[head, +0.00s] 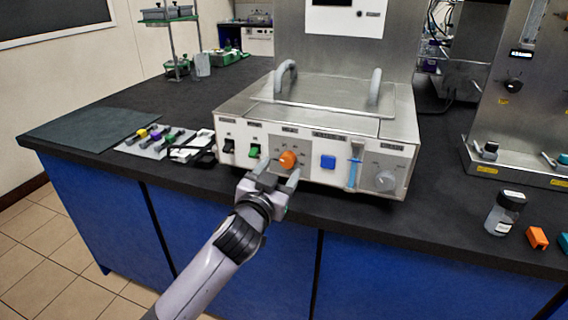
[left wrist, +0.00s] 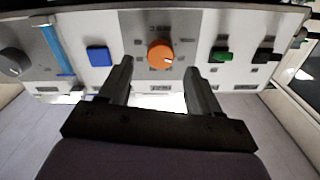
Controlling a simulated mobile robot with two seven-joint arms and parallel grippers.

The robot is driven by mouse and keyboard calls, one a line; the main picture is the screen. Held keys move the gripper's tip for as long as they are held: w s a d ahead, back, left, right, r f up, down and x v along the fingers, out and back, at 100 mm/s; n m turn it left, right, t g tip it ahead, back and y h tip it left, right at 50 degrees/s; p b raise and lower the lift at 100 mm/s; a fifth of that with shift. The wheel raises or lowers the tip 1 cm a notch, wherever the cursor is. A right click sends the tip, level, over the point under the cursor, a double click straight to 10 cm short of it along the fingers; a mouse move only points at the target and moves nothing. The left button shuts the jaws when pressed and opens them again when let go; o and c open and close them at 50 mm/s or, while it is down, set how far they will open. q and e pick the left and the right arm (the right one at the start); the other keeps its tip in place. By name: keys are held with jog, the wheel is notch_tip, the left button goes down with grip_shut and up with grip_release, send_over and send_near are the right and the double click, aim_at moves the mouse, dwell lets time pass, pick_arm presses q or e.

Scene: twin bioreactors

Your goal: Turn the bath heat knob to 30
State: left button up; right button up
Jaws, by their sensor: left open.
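The orange knob (head: 287,159) sits on a grey panel in the front face of the steel bath unit (head: 245,112). In the left wrist view the same orange knob (left wrist: 161,55) shows a small pale mark at its right side; the scale figures around it are too small to read. My left gripper (head: 277,179) is open in front of the knob. In the left wrist view its two fingers (left wrist: 158,80) stand either side of the knob, with their tips just short of it and a gap on both sides. My right gripper is not in view.
On the same face are a green switch (head: 254,151), a black switch (head: 228,146), a blue button (head: 328,162), a blue-marked tube (head: 354,166) and a grey knob (head: 386,180). A lidded bottle (head: 505,213) stands at the right.

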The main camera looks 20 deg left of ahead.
aim_at(286, 161)
pick_arm(q)
jog(key=shift+w, duration=1.85)
jog(key=c, duration=1)
